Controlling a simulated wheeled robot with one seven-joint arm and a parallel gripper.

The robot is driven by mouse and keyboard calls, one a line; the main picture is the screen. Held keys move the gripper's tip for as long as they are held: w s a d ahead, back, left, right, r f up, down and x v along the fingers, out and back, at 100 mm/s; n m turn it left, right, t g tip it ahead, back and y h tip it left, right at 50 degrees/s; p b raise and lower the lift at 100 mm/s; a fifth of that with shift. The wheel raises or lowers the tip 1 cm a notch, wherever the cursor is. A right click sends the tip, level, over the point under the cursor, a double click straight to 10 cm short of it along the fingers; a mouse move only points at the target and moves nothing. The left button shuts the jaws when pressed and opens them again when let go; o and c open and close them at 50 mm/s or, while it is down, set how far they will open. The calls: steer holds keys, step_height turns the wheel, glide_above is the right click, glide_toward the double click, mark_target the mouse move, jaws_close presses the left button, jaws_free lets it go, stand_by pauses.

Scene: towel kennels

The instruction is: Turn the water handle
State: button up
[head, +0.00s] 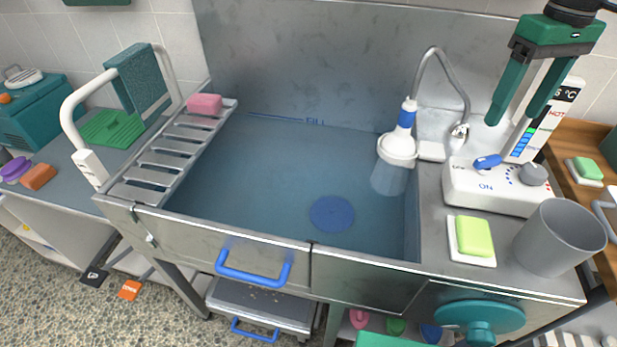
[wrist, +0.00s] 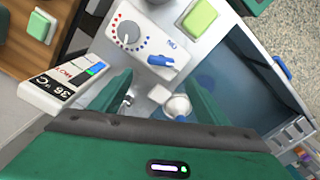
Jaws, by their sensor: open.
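The blue water handle (head: 488,162) is a small lever on the white control box (head: 460,193), just above the printed word ON. It also shows in the wrist view (wrist: 160,61), lying roughly crosswise beside the grey dial (wrist: 128,32). My gripper (head: 511,118) is open and empty, fingers pointing down above the back of the box. Its fingertips appear apart from the handle. In the wrist view my gripper (wrist: 158,85) has its fingers spread to either side, with the handle beyond them. A white and blue shower head (head: 397,147) hangs over the tub with a pale cone below it.
A temperature display (head: 541,120) stands upright close beside my fingers. The hose (head: 462,90) and its fitting are left of the box. A green soap on a white dish (head: 485,255) and a grey cup (head: 558,237) stand in front. The steel tub (head: 270,180) is left.

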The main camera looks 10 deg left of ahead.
mark_target(490, 157)
steer(key=shift+s, duration=0.1)
stand_by(0.3)
step_height(490, 157, down, 11)
steer(key=shift+r, duration=0.1)
stand_by(0.5)
steer(key=c, duration=1)
